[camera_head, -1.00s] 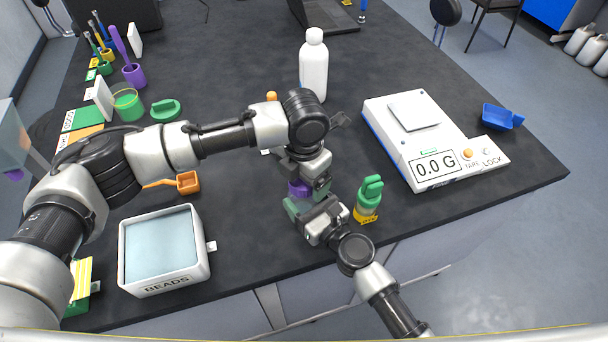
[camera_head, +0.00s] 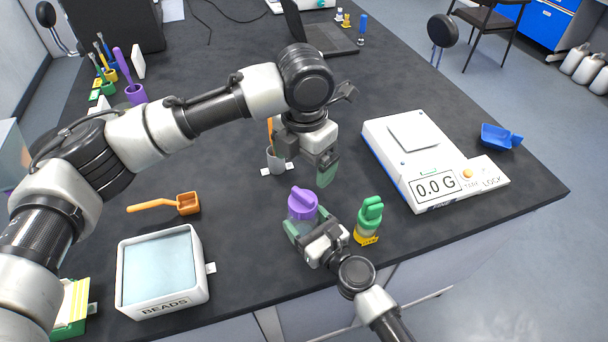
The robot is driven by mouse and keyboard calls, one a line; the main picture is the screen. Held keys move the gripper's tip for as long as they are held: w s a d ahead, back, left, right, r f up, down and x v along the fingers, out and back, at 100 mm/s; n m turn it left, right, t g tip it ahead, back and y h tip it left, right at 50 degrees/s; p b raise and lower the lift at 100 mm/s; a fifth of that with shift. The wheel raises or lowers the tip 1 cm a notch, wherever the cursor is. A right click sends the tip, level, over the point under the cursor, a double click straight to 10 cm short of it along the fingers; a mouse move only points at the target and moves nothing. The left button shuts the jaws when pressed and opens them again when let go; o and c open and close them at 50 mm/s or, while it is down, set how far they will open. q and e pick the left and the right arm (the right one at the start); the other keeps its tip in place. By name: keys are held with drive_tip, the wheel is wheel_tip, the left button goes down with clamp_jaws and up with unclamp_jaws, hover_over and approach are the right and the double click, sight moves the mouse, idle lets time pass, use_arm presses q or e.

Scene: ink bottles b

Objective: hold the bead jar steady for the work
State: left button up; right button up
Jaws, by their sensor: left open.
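The bead jar is taken to be the small clear jar with a purple lid (camera_head: 302,204) near the table's front edge. It stands upright, and its lower part is partly hidden by my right gripper. My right gripper (camera_head: 308,234) comes in from the front, its fingers on either side of the jar, and looks shut on it. My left gripper (camera_head: 308,163) is open and empty, pointing down above and behind the jar, apart from the lid. The tray labelled BEADS (camera_head: 205,282) stands at the front left.
A green-capped bottle (camera_head: 370,216) stands close right of the jar. The scale (camera_head: 430,170) reads 0.0 G. A grey cup (camera_head: 274,162) is behind my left gripper. An orange scoop (camera_head: 186,204) lies left. A blue scoop (camera_head: 498,137) is at right.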

use_arm(q)
drive_tip(key=shift+r, duration=0.45)
use_arm(e)
drive_tip(key=o, duration=1.1)
